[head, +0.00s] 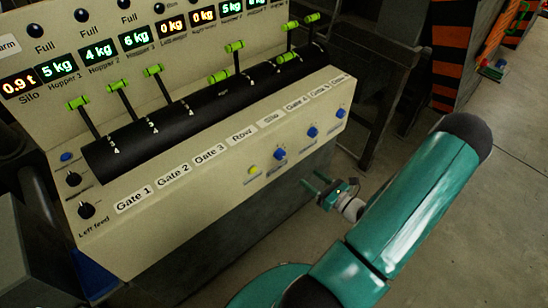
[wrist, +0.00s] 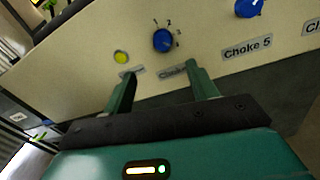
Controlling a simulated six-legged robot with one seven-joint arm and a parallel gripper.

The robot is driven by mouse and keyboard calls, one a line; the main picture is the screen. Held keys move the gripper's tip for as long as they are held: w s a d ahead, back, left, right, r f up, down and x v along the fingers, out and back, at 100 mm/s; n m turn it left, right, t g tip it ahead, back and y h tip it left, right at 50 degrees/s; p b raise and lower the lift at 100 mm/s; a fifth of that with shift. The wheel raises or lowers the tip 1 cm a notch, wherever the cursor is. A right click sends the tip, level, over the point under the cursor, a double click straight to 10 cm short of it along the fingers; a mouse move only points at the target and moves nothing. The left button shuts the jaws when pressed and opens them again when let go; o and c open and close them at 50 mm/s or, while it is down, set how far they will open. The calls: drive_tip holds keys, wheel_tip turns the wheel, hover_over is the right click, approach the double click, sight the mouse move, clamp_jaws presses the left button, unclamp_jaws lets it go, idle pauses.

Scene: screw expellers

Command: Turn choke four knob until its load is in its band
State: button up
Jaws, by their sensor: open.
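The blue knob (wrist: 163,40) just left of the Choke 5 knob (wrist: 247,9) sits on the cream panel, with small numbers around it. The label below it is mostly hidden behind my right finger, with only "Choke" partly readable, so its number cannot be read. In the head view it appears to be the leftmost blue knob (head: 280,154) on the lower panel front. My gripper (wrist: 160,71) is open and empty, its two fingers apart below the knob. In the head view my gripper (head: 313,185) is in front of the panel's lower edge, apart from the knob.
A yellow button (wrist: 121,57) sits left of the knob. More blue knobs (head: 312,132) line the panel to the right. Green-handled levers (head: 154,71) and lit displays (head: 97,52) stand above. A dark metal stand (head: 385,90) is behind; floor at right is open.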

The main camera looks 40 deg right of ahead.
sight(282, 156)
drive_tip(key=w, duration=0.8)
drive_tip(key=w+a, duration=0.1)
drive_tip(key=w, duration=0.4)
drive_tip(key=shift+w, duration=0.1)
drive_tip(key=shift+c, duration=0.2)
drive_tip(key=c, duration=0.9)
